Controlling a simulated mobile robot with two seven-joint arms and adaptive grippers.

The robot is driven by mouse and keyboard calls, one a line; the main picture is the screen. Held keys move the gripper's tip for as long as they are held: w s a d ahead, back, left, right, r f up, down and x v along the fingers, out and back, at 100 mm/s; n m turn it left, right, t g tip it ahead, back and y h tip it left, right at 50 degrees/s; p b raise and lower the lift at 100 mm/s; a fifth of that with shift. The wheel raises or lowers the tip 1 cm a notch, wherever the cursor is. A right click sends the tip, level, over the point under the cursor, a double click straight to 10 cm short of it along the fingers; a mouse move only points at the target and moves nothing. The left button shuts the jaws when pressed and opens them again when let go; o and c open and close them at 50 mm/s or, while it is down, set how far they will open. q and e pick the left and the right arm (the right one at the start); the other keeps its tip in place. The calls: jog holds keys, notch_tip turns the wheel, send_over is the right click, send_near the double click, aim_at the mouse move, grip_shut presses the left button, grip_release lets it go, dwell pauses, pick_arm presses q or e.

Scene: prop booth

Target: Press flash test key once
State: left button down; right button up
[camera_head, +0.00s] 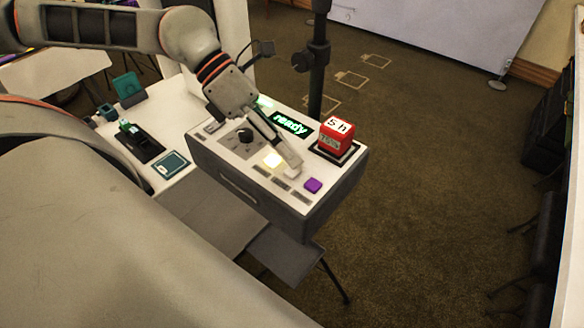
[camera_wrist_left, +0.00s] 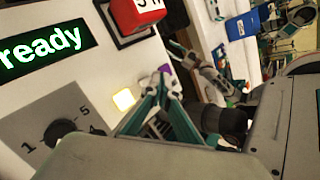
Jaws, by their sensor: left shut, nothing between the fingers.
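A white-topped control console (camera_head: 222,160) carries a lit pale-yellow key (camera_head: 273,158) and a purple key (camera_head: 313,185) along its front. The lit key also shows in the left wrist view (camera_wrist_left: 124,99). I cannot read which key is the flash test key. My left gripper (camera_head: 293,168) is shut and empty, pointing down at the console between these two keys. Its fingertips hide the panel there, and I cannot tell whether they touch it. In the left wrist view the fingertips (camera_wrist_left: 162,84) partly cover the purple key. My right gripper is out of view.
The console also has a display (camera_head: 291,124) reading "ready", a black knob (camera_head: 245,137) and a red block (camera_head: 337,133) on a dark base. A black pole (camera_head: 316,80) stands behind. A white table (camera_head: 180,118) with small items lies left.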

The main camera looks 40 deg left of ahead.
aim_at(289, 168)
pick_arm(q)
jog(key=shift+r+p, duration=0.75)
jog(key=shift+r, duration=1.8)
jog(key=shift+w, duration=0.1)
